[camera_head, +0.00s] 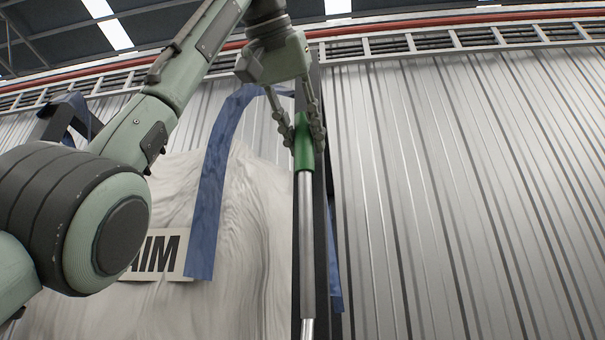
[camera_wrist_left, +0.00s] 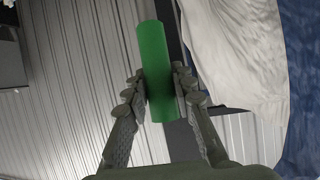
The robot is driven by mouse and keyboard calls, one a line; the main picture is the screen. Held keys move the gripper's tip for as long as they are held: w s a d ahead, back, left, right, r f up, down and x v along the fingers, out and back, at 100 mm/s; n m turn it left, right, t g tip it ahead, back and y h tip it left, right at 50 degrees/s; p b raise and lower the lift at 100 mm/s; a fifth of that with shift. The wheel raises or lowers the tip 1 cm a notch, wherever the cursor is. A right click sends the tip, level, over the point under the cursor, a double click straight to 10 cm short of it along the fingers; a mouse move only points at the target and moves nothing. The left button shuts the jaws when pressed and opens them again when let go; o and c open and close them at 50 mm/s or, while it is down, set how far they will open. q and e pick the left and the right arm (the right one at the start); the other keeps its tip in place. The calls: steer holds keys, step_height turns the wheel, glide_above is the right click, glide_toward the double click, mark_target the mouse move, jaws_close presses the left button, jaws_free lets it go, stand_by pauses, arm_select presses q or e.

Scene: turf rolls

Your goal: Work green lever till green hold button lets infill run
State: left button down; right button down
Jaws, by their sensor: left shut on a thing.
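The green lever has a green grip (camera_head: 304,146) at the top of a long bare metal rod (camera_head: 306,230) that stands nearly upright in the head view. My left gripper (camera_head: 304,134) comes down from above and is shut on the green grip, one finger on each side. In the left wrist view the green grip (camera_wrist_left: 155,70) lies between the fingers of my left gripper (camera_wrist_left: 160,86) and sticks out past them. My right gripper is not in view. No green hold button shows in either view. The rod's lower end is out of the frame.
A dark upright post (camera_head: 320,220) stands right beside the rod. Corrugated metal wall (camera_head: 460,180) fills the right.

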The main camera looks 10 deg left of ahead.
arm_select(q)
steer(key=shift+w+r, duration=0.15)
steer(key=shift+r, duration=0.05)
steer(key=c, duration=1.7)
jaws_free()
steer(key=o, duration=0.4)
steer(key=shift+s, duration=0.2)
steer(key=shift+o, duration=0.2)
steer(key=shift+w+f, duration=0.1)
steer(key=shift+w, duration=0.05)
